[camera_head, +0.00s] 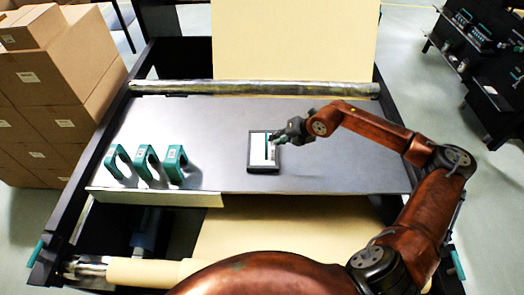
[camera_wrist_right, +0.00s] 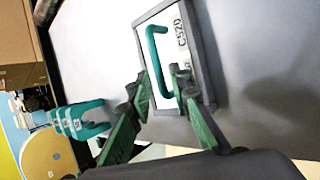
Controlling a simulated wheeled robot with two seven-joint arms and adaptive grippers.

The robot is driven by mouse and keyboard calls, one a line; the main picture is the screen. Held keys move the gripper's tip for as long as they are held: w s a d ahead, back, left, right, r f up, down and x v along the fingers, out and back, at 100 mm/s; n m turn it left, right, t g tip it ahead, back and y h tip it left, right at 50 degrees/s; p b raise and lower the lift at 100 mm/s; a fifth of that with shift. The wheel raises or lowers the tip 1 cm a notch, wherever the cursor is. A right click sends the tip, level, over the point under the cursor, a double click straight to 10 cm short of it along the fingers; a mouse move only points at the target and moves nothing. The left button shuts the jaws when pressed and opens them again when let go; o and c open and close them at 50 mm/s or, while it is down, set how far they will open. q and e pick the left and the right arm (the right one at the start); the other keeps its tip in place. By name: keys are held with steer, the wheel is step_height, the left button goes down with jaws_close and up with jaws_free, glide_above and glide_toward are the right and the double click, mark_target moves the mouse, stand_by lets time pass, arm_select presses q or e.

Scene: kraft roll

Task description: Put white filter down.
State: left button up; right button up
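The white filter is a white panel in a dark frame (camera_head: 257,150) with a teal handle and printed lettering. My right gripper (camera_head: 278,138) is at the filter's upper right part in the head view. In the wrist view its two fingers (camera_wrist_right: 167,84) stand apart, with the lower end of the handle between them; I see no clear contact. My left gripper is in neither view.
Three teal handled tools (camera_head: 147,162) stand at the table's left. A metal bar (camera_head: 255,89) crosses the table's back, with kraft paper (camera_head: 295,40) behind it. Cardboard boxes (camera_head: 45,75) are stacked at left. The grey table (camera_head: 325,170) is clear right of the filter.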

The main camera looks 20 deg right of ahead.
mark_target(267, 140)
steer(key=x, duration=0.3)
steer(key=p+x, duration=0.1)
steer(key=x, duration=0.3)
steer(key=shift+w+a, duration=0.2)
steer(key=shift+w, duration=0.25)
steer(key=shift+c, duration=0.3)
jaws_close()
